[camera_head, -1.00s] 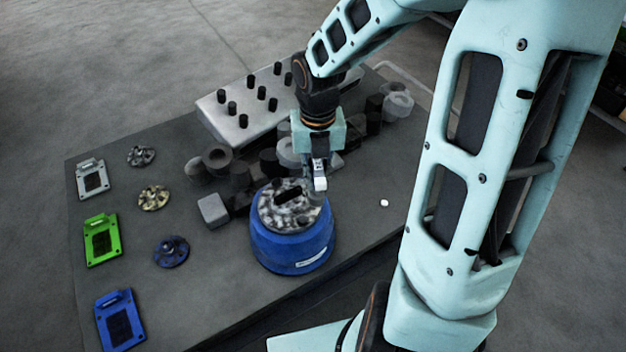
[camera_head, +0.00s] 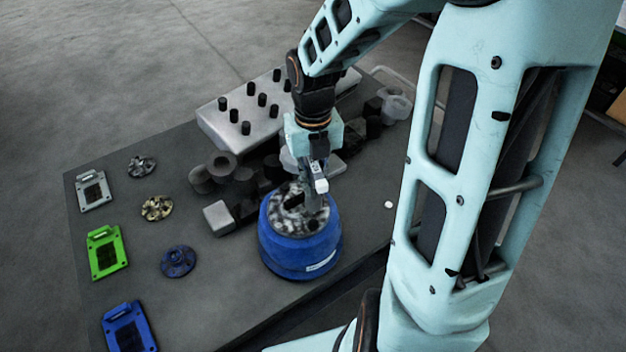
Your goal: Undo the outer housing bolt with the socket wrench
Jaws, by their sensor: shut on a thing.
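The blue round housing (camera_head: 292,254) stands on the dark table, with a grey metal top that has dark openings. My gripper (camera_head: 316,176) points down just above the right part of this top. It is shut on a slim grey tool, which I take to be the socket wrench (camera_head: 310,196). The tool reaches down to the housing top. I cannot tell whether its lower end sits on a bolt. The outer housing bolt is too small or hidden to make out.
Dark cylinders (camera_head: 222,166) and a light grey block (camera_head: 219,217) stand behind and left of the housing. A grey rack with black pegs (camera_head: 240,130) is at the back. Grey, green (camera_head: 106,253) and blue frames and several round parts (camera_head: 178,261) lie left. A small white disc (camera_head: 389,205) lies right.

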